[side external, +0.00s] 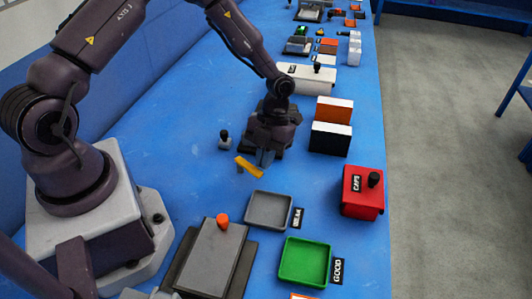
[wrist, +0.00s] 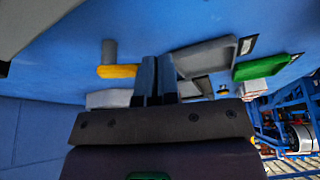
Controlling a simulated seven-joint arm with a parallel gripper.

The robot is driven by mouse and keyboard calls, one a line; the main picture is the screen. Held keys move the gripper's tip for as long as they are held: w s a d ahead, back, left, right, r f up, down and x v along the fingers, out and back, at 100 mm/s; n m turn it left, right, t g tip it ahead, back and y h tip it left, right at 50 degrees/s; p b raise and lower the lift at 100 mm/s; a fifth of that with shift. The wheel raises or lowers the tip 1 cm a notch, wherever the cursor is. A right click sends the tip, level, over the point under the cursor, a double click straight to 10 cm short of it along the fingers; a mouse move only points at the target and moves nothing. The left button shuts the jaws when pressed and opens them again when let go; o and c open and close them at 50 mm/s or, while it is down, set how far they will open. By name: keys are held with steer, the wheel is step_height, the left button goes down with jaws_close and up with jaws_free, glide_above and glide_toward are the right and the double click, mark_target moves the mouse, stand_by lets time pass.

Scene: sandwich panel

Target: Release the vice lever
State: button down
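A yellow bar (side external: 249,166), which looks like the vice lever, sits just in front of and left of my gripper (side external: 265,158) in the side view. The dark body behind my gripper is largely covered by it, so I cannot make out the vice jaws. In the wrist view the yellow bar (wrist: 117,71) lies left of my fingertips (wrist: 157,60), beside a grey cylinder (wrist: 109,50). The bar's right end is close to the left finger; I cannot tell if they touch. The two fingers are side by side, with nothing visible between them.
A grey tray (side external: 268,211), a green tray (side external: 305,262) and a grey block (side external: 212,255) with an orange knob are nearer the camera. A red box (side external: 362,192) and black and orange blocks (side external: 331,139) stand right. A small black knob (side external: 224,135) stands left.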

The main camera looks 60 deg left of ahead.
mark_target(251, 170)
steer(key=m, duration=0.1)
steer(key=s+d+m+y, duration=0.1)
steer(key=m, duration=0.1)
steer(key=shift+s, duration=0.2)
steer(key=shift+s+d, duration=0.2)
steer(key=shift+s, duration=0.4)
steer(key=shift+s+d, duration=0.15)
steer(key=shift+s, duration=0.4)
steer(key=shift+s+m+g, duration=0.3)
steer(key=shift+m, duration=0.2)
steer(key=shift+w+a, duration=0.1)
steer(key=shift+a, duration=0.05)
steer(key=shift+w+a, duration=0.2)
steer(key=shift+a, duration=0.5)
steer(key=shift+y, duration=0.3)
steer(key=w+d+r, duration=0.2)
steer(key=w+r, duration=0.1)
steer(key=r, duration=0.6)
steer(key=shift+r, duration=0.15)
steer(key=shift+w, duration=0.1)
